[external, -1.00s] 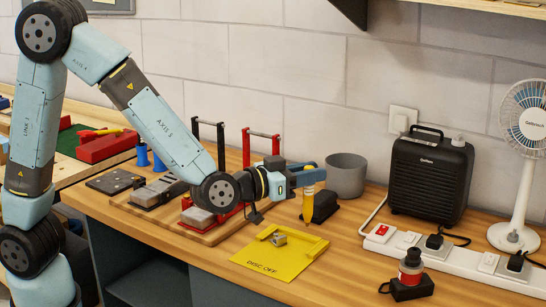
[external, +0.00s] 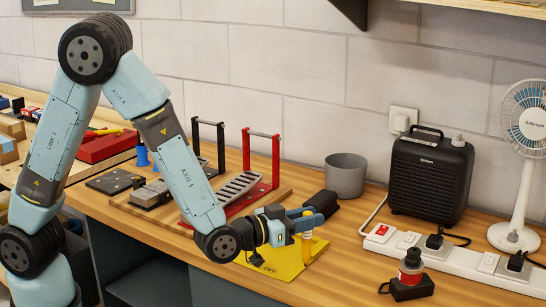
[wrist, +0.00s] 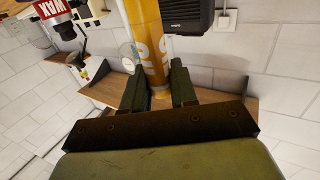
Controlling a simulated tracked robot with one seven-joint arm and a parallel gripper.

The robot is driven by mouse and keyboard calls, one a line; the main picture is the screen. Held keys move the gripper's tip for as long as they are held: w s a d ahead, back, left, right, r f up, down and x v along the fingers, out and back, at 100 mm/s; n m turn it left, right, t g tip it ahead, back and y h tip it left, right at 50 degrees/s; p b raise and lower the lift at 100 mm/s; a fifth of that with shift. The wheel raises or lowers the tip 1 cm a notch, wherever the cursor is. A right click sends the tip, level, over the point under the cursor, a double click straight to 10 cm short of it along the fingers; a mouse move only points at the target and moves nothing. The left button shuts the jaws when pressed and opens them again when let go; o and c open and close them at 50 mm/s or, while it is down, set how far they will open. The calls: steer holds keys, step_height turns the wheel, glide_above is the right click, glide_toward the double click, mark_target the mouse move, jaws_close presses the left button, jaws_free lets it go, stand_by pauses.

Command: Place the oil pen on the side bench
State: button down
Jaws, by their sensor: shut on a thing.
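The oil pen (external: 308,246) is a yellow cylinder, held roughly upright with its lower part over the yellow tray in the external view. In the wrist view the pen (wrist: 152,45) stands between the two fingers, with pale lettering on its side. My gripper (external: 306,221) is shut on the pen; its fingertips (wrist: 158,90) show on both sides of it. Whether the pen's lower end touches the tray is hard to tell. A second wooden bench (external: 112,160) at the far left may be the side bench.
The yellow tray (external: 283,268) lies under my gripper, partly hidden. A black block (external: 322,203) and grey cup (external: 346,175) stand behind. Red and black fixtures (external: 262,180) stand on a board to the left. A heater (external: 431,178), power strip (external: 470,262) and wax bottle (external: 411,268) are right.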

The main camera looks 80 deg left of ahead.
steer(key=shift+f, duration=0.55)
steer(key=c, duration=0.9)
jaws_free()
steer(key=shift+f, duration=0.1)
